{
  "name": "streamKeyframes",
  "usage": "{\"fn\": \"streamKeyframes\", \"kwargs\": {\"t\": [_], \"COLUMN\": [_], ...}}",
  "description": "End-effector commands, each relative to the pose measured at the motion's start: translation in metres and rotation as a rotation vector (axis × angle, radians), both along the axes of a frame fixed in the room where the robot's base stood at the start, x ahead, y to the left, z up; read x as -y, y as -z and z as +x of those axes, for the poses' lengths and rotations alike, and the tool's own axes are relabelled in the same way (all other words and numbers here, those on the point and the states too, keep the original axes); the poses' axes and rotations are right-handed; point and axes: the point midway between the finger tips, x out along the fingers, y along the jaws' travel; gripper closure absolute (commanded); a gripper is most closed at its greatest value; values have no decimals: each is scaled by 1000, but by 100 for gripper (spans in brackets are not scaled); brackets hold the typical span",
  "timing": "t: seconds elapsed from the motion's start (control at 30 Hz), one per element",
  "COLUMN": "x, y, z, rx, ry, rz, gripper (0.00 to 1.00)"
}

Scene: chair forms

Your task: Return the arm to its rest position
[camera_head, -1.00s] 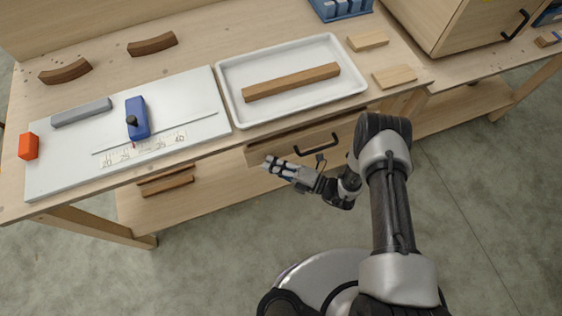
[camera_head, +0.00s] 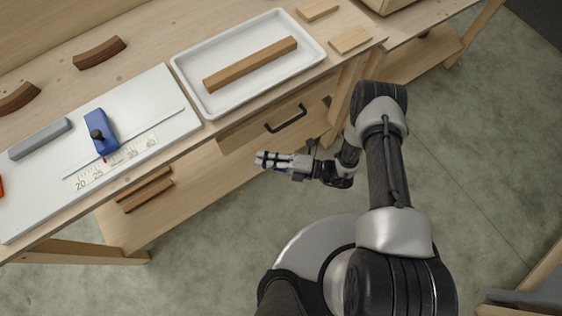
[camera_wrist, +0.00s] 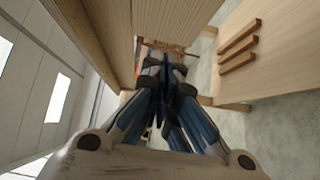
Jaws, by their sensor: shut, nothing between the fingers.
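My gripper (camera_head: 262,160) hangs in front of the workbench in the head view, below the level of the top, close to the drawer (camera_head: 275,122) with its dark handle. My arm is folded, with its elbow at the right and the forearm pointing left. In the wrist view my gripper (camera_wrist: 166,62) has its fingers together and shut. Nothing shows between them. The bench's pale wood fills the upper left and middle of the wrist view.
On the bench top lie a white tray (camera_head: 222,104) with a wooden bar (camera_head: 250,64), a white board (camera_head: 45,205) with a blue stop block (camera_head: 101,131), and a grey bar (camera_head: 40,138). Dark strips (camera_head: 145,189) lie on the lower shelf. Clear floor lies right of my arm.

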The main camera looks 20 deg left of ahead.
Motion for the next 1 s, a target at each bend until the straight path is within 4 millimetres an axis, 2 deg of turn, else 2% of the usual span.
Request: {"fn": "streamKeyframes", "kwargs": {"t": [0.03, 0.1, 0.3, 0.47, 0.73, 0.87, 1.0], "x": [13, 27, 54, 62, 63, 65, 72], "y": [-2, -1, 0, 1, -3, -30, -84], "z": [3, 4, 5, 4, 7, 20, 39], "rx": [0, 0, -2, -3, 13, 124, 360], "ry": [8, 7, 3, 0, -8, -64, -187], "rz": [0, -1, -1, -2, -3, -12, -35], "gripper": [100, 100, 100, 100, 100, 100, 100]}}
